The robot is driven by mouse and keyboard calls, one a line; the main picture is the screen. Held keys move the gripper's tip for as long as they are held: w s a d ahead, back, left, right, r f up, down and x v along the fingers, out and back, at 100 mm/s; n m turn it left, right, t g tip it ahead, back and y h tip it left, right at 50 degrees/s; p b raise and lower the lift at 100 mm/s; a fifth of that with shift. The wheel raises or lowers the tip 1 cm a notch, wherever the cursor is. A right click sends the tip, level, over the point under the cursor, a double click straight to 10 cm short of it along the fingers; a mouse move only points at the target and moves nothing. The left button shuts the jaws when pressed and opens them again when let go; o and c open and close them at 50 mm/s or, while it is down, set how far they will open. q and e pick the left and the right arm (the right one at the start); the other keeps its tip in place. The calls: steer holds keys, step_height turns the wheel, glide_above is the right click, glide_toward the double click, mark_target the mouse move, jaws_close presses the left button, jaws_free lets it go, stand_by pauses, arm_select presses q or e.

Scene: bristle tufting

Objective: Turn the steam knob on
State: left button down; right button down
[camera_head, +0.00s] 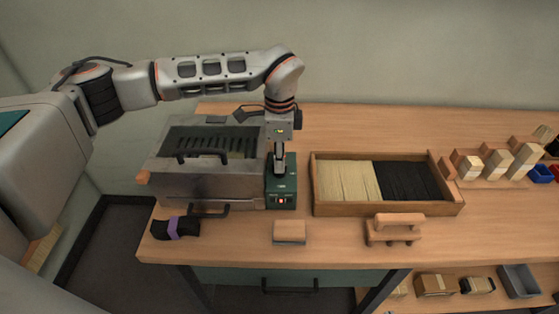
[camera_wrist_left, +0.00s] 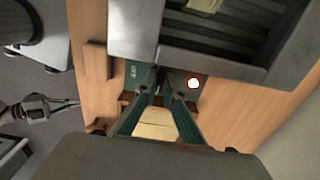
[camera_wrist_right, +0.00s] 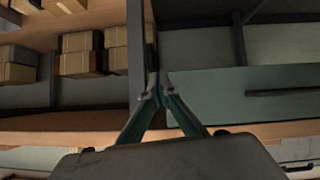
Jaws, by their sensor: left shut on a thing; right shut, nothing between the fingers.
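A dark green control box (camera_head: 290,185) stands on the bench at the right end of the grey steam tank (camera_head: 180,187). A red light (camera_head: 283,201) glows on its front. My left gripper (camera_head: 280,172) points down at the top of the box, with its fingers closed on a small part there. I take that part for the steam knob; the fingers hide it, so its angle cannot be seen. The left wrist view shows the fingers (camera_wrist_left: 168,90) at the green box, beside a bright white spot with a red ring (camera_wrist_left: 193,83). My right gripper (camera_wrist_right: 157,88) is shut and empty, near the bench's front.
A wooden tray (camera_head: 333,210) of pale and black bristles stands right of the box. A wooden block (camera_head: 290,232), a handled wooden tool (camera_head: 393,229) and a dark bundle with a purple band (camera_head: 175,228) lie along the front. Blocks stand at far right.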

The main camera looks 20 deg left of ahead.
stand_by(0.5)
arm_select(q)
steer(key=c, duration=2.4)
jaws_free()
step_height(320, 180, up, 12)
steer(key=shift+r, duration=0.1)
